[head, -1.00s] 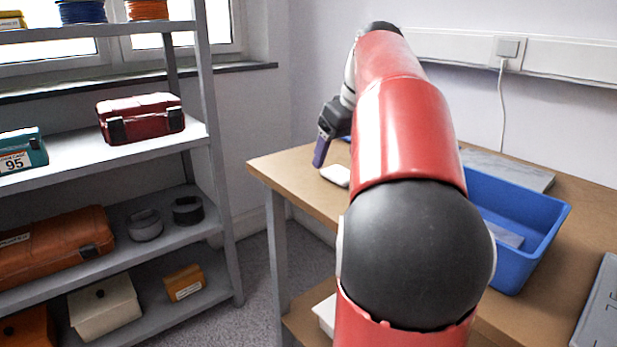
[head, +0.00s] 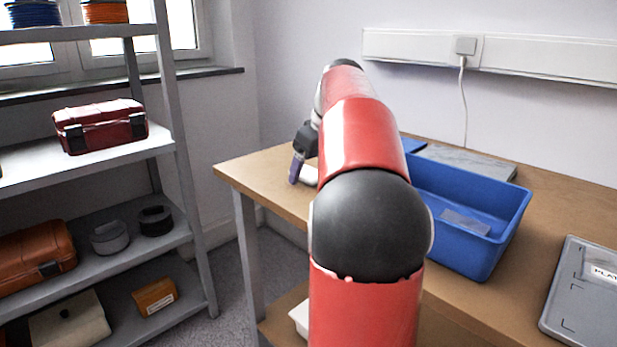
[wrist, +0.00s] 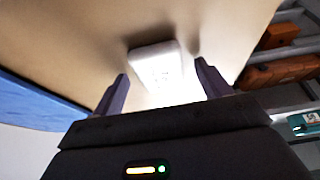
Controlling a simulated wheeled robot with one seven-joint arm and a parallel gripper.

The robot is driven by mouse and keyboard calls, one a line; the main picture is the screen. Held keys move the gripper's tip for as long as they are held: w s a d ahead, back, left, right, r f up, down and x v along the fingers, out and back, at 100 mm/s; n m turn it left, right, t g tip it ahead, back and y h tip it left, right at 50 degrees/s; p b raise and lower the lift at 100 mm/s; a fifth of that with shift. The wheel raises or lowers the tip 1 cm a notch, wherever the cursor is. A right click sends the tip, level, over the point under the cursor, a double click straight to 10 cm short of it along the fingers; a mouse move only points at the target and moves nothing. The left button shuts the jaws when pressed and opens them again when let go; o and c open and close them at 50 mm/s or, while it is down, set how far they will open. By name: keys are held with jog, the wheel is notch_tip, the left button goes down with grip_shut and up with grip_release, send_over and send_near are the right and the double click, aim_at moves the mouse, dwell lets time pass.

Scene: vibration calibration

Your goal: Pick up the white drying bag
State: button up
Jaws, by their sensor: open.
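The white drying bag (wrist: 160,68) lies flat on the wooden table in the wrist view, ahead of and between my fingers. In the head view the bag (head: 309,176) shows as a small white piece near the table's left end, partly hidden by my arm. My gripper (head: 296,170) points down beside it there. I cannot tell the exact gap between fingers and bag.
A blue bin (head: 470,245) with a clear packet inside stands on the table (head: 262,172) to the right of my arm. A grey plate (head: 468,160) lies behind it and a grey case (head: 590,300) is at the right. A metal shelf (head: 172,150) stands left, across a floor gap.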

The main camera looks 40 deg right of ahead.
jog(key=c, duration=1.1)
